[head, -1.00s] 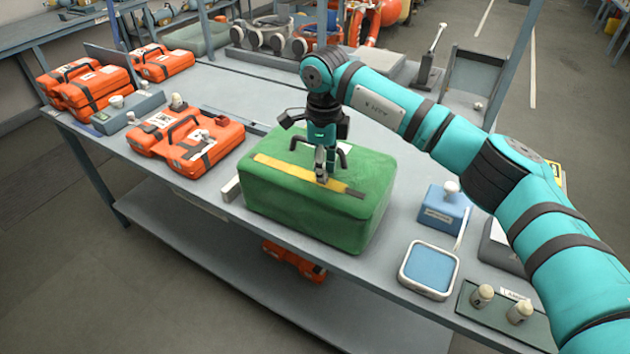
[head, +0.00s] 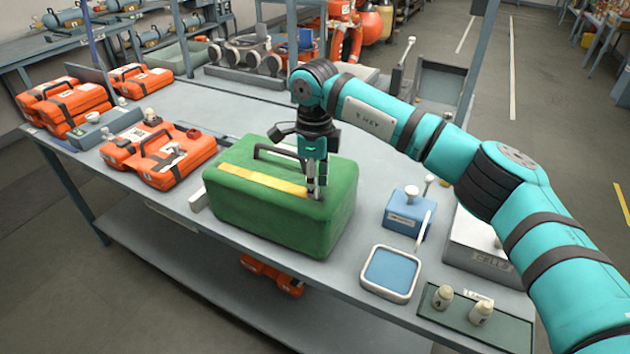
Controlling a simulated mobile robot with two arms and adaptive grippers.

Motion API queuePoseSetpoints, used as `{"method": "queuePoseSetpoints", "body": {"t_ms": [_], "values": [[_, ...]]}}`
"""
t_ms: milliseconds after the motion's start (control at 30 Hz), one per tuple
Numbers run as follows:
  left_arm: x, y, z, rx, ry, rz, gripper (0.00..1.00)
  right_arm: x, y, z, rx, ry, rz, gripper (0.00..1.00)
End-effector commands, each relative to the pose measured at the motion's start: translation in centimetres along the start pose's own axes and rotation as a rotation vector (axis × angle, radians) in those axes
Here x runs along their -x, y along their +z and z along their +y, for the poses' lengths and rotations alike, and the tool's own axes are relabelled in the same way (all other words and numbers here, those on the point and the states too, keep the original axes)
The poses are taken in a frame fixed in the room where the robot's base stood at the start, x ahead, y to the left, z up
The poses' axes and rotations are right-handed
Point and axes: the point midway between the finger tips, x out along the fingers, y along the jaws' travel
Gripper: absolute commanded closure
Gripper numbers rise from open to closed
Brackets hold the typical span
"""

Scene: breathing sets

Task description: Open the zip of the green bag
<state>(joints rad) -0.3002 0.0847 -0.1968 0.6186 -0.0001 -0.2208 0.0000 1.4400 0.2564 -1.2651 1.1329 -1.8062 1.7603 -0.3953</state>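The green bag (head: 275,222) stands on the grey workbench, with a dark handle (head: 278,150) on top. A yellow zip strip (head: 262,180) runs along its top, and the zip looks closed. My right gripper (head: 317,192) points straight down at the right end of this strip, its fingertips at or just above the bag's top. The fingers look close together, but I cannot tell whether they hold a zip pull. The gripper hides the strip's right end. My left gripper is not in view.
Orange cases (head: 165,160) lie to the left on the workbench (head: 235,115). A blue box (head: 407,215), a blue-topped tray (head: 390,272) and a dark green tray with small bottles (head: 440,325) are right of the bag. Breathing gear (head: 245,60) stands behind.

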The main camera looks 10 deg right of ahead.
Motion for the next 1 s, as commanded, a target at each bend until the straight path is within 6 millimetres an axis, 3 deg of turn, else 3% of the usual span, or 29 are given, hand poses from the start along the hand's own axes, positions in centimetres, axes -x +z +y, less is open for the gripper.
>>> {"method": "queuePoseSetpoints", "body": {"t_ms": [100,333,467,800,1000], "values": [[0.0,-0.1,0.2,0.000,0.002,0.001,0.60,0.0,0.0,0.0,0.001,0.000,-0.001,0.57],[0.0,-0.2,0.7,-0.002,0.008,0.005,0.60,0.0,0.1,0.0,0.001,0.001,-0.001,0.57],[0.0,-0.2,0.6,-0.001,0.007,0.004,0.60,0.9,0.1,0.0,0.001,-0.001,-0.001,0.57],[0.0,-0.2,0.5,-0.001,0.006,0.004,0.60,7.7,0.1,0.0,0.001,-0.004,-0.003,0.57],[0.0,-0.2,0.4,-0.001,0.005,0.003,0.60,10.8,0.1,0.0,0.000,-0.001,-0.001,0.57]]}}
